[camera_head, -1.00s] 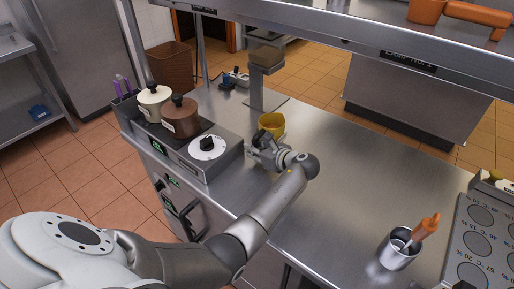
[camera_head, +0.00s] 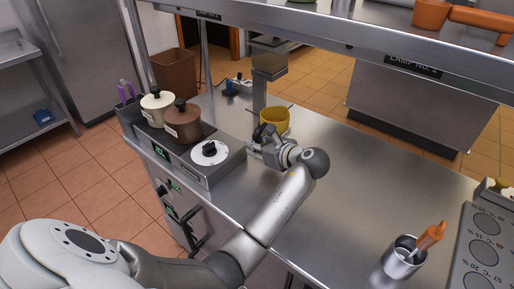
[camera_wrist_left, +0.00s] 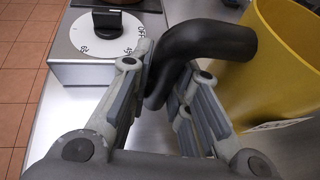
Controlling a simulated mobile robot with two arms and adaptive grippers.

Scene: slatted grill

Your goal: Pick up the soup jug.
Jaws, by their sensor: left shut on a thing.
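The soup jug is a yellow vessel (camera_head: 275,119) with a black handle (camera_wrist_left: 207,42). In the head view it is at the counter's back, just beyond my left gripper (camera_head: 262,141). In the left wrist view, the yellow jug body (camera_wrist_left: 290,50) fills the right side, with part of a white label low on it. My left gripper (camera_wrist_left: 160,105) is shut on the black handle, with a finger on each side of it. The jug's base is hidden, so I cannot tell whether it touches the counter. My right gripper is not in view.
A warmer with a white dial (camera_head: 209,152) and two lidded pots, cream (camera_head: 157,108) and brown (camera_head: 184,125), stands left of the jug. A metal post (camera_head: 259,95) rises behind it. A metal cup with an orange-handled tool (camera_head: 402,258) is at front right. The middle counter is clear.

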